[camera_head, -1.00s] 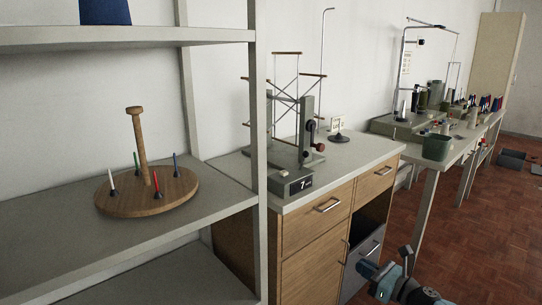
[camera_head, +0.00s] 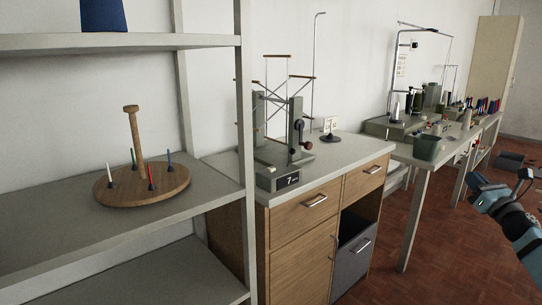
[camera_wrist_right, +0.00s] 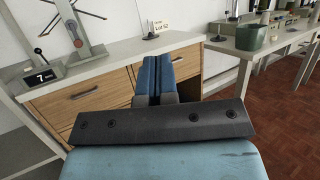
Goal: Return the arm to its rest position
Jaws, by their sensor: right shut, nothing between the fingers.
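My right gripper (camera_head: 478,181) is at the right of the head view, in front of the long bench and above the red-brown floor. Its arm comes in from the lower right edge. In the right wrist view its two blue fingers (camera_wrist_right: 158,77) lie side by side, closed together, with nothing held. They point toward the wooden cabinet and appear apart from it. My left gripper is not in view.
A shelf unit (camera_head: 62,225) at left carries a round wooden spool stand (camera_head: 165,190). The wooden cabinet (camera_head: 300,240) bears a winding device (camera_head: 275,155). A long bench (camera_head: 405,158) with a green bin (camera_head: 427,147) stands behind. The floor (camera_head: 420,275) at lower right is largely clear.

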